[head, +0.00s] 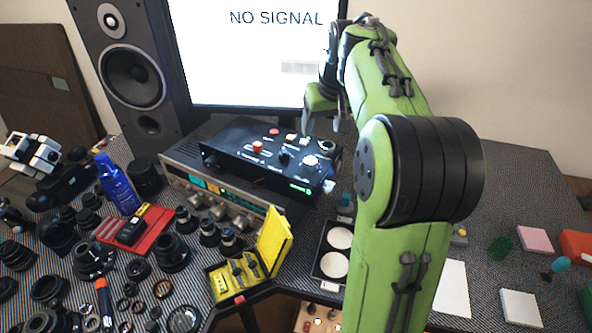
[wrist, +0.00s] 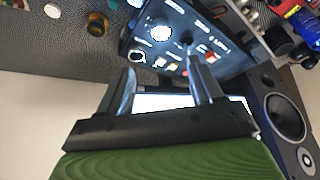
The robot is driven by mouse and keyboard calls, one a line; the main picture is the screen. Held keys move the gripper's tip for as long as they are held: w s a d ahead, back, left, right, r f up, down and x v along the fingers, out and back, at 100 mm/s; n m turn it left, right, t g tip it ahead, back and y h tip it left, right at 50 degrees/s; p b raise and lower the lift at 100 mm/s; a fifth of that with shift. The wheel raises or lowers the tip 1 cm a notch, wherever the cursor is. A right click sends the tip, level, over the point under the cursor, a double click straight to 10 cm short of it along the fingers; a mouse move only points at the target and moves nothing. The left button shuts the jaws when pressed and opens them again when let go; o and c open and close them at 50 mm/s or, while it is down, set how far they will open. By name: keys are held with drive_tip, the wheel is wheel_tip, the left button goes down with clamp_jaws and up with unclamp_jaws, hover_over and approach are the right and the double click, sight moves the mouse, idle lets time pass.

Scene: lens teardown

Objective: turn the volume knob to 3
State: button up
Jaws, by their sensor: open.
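A black control box (head: 228,150) sits on a silver receiver (head: 178,172). The receiver's front has several silver knobs (head: 218,211). I cannot read which knob is the volume knob, nor any dial setting. My gripper (head: 321,122) is open and empty, above the box's back right part. In the wrist view, my gripper's two fingers (wrist: 162,72) stand apart, with the box (wrist: 222,18) and its white knob (wrist: 160,32) beyond them.
A monitor (head: 250,60) reading "NO SIGNAL" and a speaker (head: 131,75) stand behind. Lenses, a blue bottle (head: 117,184) and a red tray (head: 150,230) crowd the left. A yellow case (head: 273,243) lies open in front. Coloured blocks lie on the right.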

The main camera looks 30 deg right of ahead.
sight(310, 160)
drive_tip(key=b+x, duration=0.4)
drive_tip(key=x, duration=1.1)
drive_tip(key=shift+w+a, duration=0.1)
drive_tip(key=shift+w, duration=0.05)
drive_tip(key=c, duration=1.1)
drive_tip(key=shift+o, duration=0.2)
